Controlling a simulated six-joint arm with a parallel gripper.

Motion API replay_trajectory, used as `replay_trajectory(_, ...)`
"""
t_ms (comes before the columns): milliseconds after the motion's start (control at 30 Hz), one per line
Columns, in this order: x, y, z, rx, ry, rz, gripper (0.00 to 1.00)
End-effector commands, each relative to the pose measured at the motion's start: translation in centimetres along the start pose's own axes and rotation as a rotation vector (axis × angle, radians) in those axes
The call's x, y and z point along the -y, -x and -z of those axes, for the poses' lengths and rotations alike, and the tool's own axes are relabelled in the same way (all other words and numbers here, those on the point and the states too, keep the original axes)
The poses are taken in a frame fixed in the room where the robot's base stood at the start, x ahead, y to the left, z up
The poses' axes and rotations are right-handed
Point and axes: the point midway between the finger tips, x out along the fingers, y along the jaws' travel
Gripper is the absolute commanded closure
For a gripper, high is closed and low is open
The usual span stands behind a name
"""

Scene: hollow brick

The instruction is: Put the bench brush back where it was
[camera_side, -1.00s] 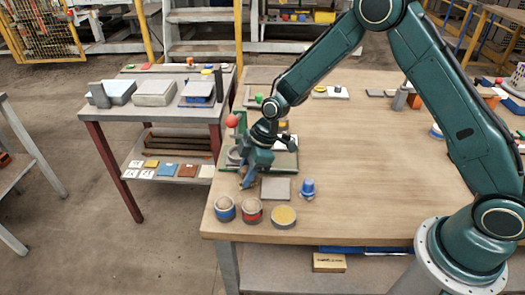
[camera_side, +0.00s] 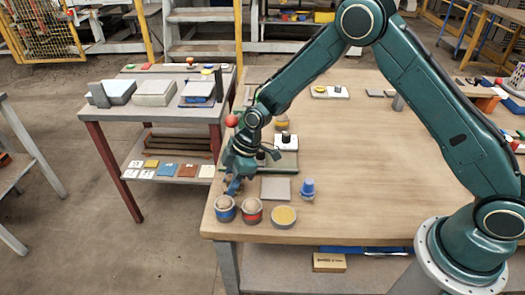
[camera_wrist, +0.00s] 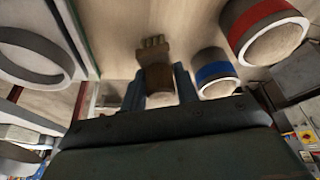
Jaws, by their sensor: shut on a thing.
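My gripper (camera_side: 234,188) is low over the front left corner of the wooden table, just behind the blue-banded cup (camera_side: 225,210). In the wrist view, my gripper (camera_wrist: 159,90) has its two blue fingers closed on either side of the brown, rounded part of the bench brush (camera_wrist: 157,77). The brush's tan, notched end sticks out beyond the fingers, over the pale tabletop. The blue-banded cup (camera_wrist: 214,72) is close to the right of the fingers there. The brush cannot be made out in the side view, and whether it touches the table is unclear.
A red-banded cup (camera_side: 252,213) and a yellow-topped round container (camera_side: 284,217) stand along the front edge. A grey square plate (camera_side: 276,189) and a blue piece (camera_side: 307,188) lie behind them. A green-edged board (camera_side: 285,165) is beside my wrist.

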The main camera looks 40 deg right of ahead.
Motion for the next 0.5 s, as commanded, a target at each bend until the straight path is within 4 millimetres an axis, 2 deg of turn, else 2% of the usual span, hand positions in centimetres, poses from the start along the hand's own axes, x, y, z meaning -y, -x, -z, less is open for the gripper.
replay_trajectory(67, -0.01, -0.18, -0.07, 0.000, 0.000, 0.000, 0.91)
replay_trajectory(100, -0.01, -0.17, -0.07, 0.000, 0.000, 0.000, 0.64)
replay_trajectory(200, -0.01, -0.16, -0.07, 0.000, 0.000, 0.000, 0.48)
replay_trajectory(500, -0.01, -0.11, -0.06, 0.000, 0.000, 0.000, 0.48)
